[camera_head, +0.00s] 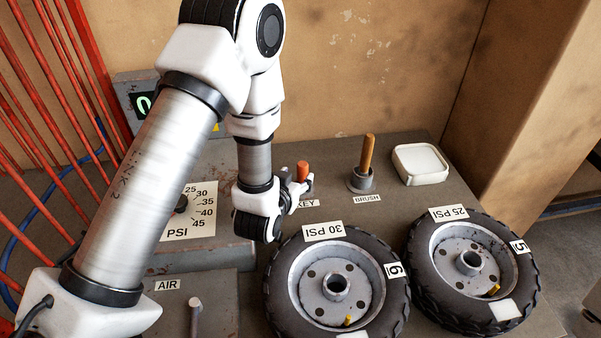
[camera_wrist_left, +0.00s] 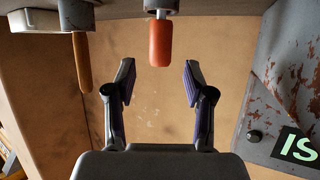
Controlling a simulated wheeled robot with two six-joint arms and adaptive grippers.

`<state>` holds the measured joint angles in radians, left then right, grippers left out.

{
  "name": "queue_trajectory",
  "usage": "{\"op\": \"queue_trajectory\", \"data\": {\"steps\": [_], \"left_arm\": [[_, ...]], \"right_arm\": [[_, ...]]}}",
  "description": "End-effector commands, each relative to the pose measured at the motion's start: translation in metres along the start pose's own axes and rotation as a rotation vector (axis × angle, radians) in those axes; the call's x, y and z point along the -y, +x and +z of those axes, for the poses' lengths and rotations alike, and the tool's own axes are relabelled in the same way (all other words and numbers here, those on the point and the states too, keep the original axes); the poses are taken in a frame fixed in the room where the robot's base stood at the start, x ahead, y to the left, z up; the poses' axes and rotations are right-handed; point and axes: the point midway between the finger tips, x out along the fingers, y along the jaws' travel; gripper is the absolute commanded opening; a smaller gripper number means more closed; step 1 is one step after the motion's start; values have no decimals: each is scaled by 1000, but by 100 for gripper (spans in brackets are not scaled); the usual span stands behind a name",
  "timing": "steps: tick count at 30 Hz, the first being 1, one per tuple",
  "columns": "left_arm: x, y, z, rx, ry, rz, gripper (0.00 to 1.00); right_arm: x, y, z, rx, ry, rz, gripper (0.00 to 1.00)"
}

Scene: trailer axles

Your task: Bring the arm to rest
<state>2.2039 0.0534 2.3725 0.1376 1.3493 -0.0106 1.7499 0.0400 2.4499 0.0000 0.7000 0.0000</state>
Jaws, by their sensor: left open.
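My left arm reaches in from the left in the head view, with its left gripper (camera_head: 294,190) low over the bench beside the orange-handled key (camera_head: 303,170). In the left wrist view the gripper (camera_wrist_left: 160,82) is open, its two purple-padded fingers well apart with nothing between them. The orange handle (camera_wrist_left: 160,43) shows ahead of the gap, apart from both fingers. In the head view the gripper hides part of the key and its label. My right gripper is not in view.
Two wheels, labelled 30 PSI (camera_head: 285,255) and 25 PSI (camera_head: 425,265), lie in front on the bench. A wooden-handled brush (camera_head: 367,153) stands in a holder, with a white tray (camera_head: 420,178) to its right. A pressure dial (camera_head: 198,207) is left, near red bars (camera_head: 45,75).

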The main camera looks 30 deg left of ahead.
Motion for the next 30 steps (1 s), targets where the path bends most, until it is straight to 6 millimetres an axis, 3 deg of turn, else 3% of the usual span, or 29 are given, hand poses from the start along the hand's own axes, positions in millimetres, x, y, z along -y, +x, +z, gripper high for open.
{"op": "queue_trajectory", "data": {"steps": [5, 20, 30], "left_arm": [[0, -19, 0, 0, 0, 0, 53], [0, -20, -2, -1, 0, 0, 53], [0, -42, -53, -1, 0, 0, 53]], "right_arm": [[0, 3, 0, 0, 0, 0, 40], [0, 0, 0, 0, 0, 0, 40], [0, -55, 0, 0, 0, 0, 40]]}}
